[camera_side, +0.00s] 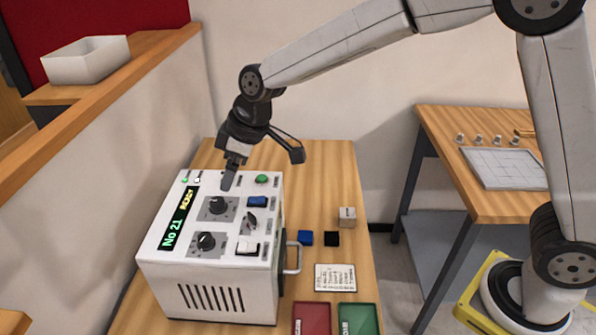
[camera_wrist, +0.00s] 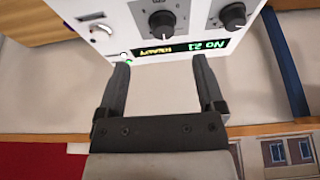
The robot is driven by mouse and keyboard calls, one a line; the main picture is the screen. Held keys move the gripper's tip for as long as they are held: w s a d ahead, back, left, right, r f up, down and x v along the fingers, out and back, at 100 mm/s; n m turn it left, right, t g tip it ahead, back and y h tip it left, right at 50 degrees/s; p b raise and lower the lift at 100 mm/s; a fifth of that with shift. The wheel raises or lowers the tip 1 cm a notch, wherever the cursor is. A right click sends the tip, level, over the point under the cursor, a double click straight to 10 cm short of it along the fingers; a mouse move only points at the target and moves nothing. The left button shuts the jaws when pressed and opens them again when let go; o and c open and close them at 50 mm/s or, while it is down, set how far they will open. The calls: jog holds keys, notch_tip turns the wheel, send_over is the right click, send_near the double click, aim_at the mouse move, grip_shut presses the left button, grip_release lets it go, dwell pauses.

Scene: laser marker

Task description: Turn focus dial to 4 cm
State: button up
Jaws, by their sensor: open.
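The laser marker (camera_side: 185,262) is a white box with a lit display (camera_side: 180,218) reading "No 21" and "READY". Two black dials on grey scale plates, an upper dial (camera_side: 217,205) and a lower dial (camera_side: 206,242), sit right of the display. Their labels and scale marks are too small to read, so I cannot tell which is the focus dial. My gripper (camera_side: 229,180) is above the panel's far edge, pointing down. In the wrist view my gripper (camera_wrist: 161,63) is open and empty. Both dials, one (camera_wrist: 162,24) and another (camera_wrist: 233,16), lie beyond the fingertips.
The panel also holds a small black knob (camera_side: 251,219), blue button (camera_side: 257,201), green button (camera_side: 262,179) and white switch (camera_side: 247,248). A handle (camera_side: 293,258) sticks out right. Small blocks, a card (camera_side: 335,278), a red tray (camera_side: 311,306) and a green tray (camera_side: 372,307) lie on the table.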

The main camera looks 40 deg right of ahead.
aim_at(217, 201)
jog(key=shift+w+a+r, duration=0.1)
jog(key=shift+w+a, duration=0.05)
jog(key=shift+a, duration=0.25)
jog(key=shift+x, duration=3.9)
grip_shut()
